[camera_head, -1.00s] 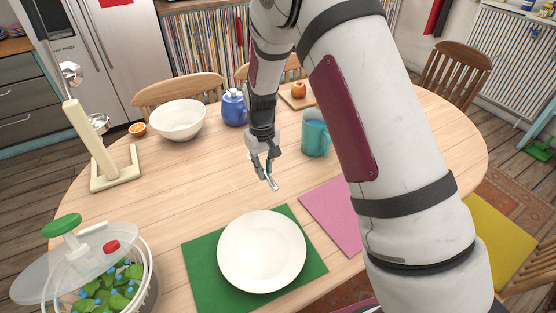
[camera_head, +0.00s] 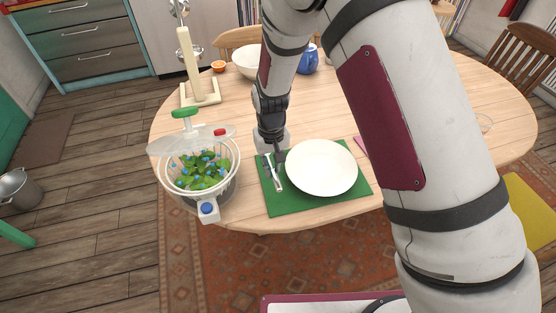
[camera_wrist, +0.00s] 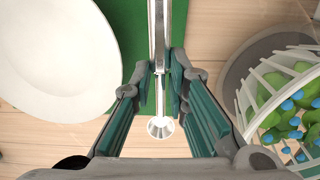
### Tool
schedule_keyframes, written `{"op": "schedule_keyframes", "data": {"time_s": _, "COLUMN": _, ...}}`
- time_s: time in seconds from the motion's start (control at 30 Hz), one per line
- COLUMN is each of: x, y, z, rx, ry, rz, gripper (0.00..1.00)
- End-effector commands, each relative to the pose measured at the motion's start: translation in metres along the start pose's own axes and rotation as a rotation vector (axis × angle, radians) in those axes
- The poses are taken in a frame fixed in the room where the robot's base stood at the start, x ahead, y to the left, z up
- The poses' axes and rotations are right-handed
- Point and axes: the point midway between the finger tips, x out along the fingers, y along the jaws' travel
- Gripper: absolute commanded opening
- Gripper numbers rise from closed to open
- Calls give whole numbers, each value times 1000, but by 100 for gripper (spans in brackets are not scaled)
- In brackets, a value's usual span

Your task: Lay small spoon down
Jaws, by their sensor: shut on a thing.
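My gripper (camera_head: 272,158) is low over the left side of the green placemat (camera_head: 294,205), its fingers closed around the small spoon (camera_head: 277,180). In the wrist view the spoon's shiny metal handle (camera_wrist: 158,30) runs lengthwise between the fingertips (camera_wrist: 164,82). A round metal end (camera_wrist: 160,127) shows between the fingers, close to the palm. The white plate (camera_head: 321,168) lies on the placemat, just right of my gripper in the head view. I cannot tell whether the spoon touches the mat.
A salad spinner (camera_head: 172,182) with green leaves stands left of the placemat, close to my gripper. The table's near edge is just below the mat. A cream stand (camera_head: 200,95), a white bowl (camera_head: 247,62) and a blue pot (camera_head: 309,62) stand farther back.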

Motion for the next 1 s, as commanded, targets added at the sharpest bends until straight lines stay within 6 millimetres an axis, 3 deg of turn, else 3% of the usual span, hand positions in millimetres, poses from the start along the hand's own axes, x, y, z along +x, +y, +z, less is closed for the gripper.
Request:
{"op": "schedule_keyframes", "data": {"time_s": 0.37, "x": 2, "y": 0, "z": 0, "rx": 6, "ry": -1, "rz": 1, "gripper": 0}}
{"op": "schedule_keyframes", "data": {"time_s": 1.0, "x": 54, "y": 1, "z": -1, "rx": 6, "ry": -1, "rz": 1, "gripper": 0}}
